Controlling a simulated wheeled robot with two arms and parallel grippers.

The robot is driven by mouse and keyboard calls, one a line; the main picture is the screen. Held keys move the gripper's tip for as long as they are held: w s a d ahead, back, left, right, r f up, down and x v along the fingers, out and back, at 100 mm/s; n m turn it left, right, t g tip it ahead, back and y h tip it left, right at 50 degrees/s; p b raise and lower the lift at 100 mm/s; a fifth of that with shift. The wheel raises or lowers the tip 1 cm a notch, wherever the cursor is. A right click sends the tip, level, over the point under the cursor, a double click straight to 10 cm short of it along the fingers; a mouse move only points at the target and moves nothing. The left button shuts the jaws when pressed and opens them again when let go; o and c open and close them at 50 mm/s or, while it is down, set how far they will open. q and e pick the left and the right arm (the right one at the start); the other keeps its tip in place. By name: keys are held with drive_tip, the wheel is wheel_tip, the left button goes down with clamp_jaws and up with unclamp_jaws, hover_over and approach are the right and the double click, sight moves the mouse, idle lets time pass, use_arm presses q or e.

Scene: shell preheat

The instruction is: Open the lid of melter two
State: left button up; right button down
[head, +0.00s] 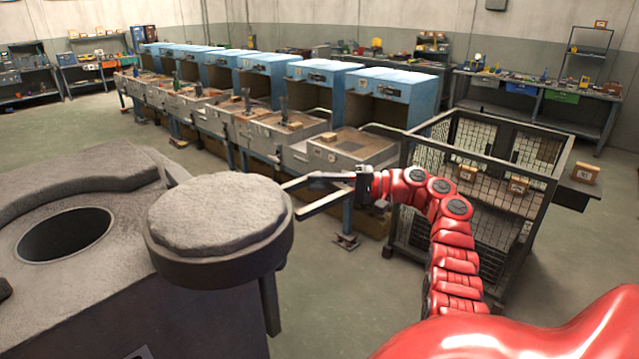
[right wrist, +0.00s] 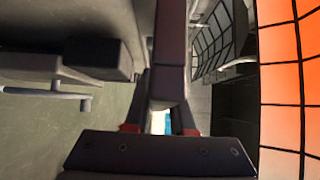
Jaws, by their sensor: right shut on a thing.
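The melter (head: 120,265), a dark grey block, stands at the lower left in the head view with its round opening (head: 65,235) uncovered. Its thick round lid (head: 220,212), with a rough grey top, is to the right of the opening, level and clear of it. No number on the melter is readable. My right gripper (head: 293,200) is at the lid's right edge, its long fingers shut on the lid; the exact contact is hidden. In the right wrist view my right gripper (right wrist: 167,105) has a dark bar in front of it. My left gripper is not in view.
A mesh cage cart (head: 470,215) with small boxes stands to the right, near my right arm. A row of blue-hooded benches (head: 405,82) runs across behind. Shelves and worktables line the walls. Open floor (head: 60,135) shows at the left.

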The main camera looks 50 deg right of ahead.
drive_tip(key=c, duration=1.1)
unclamp_jaws()
drive_tip(key=shift+a, duration=0.1)
drive_tip(key=o, duration=0.3)
drive_tip(key=shift+a, duration=0.15)
drive_tip(key=shift+o, duration=0.2)
drive_tip(key=shift+s+d, duration=0.15)
drive_tip(key=shift+d, duration=0.1)
drive_tip(key=b+v, duration=0.4)
drive_tip(key=v, duration=0.7)
drive_tip(key=shift+s, duration=0.25)
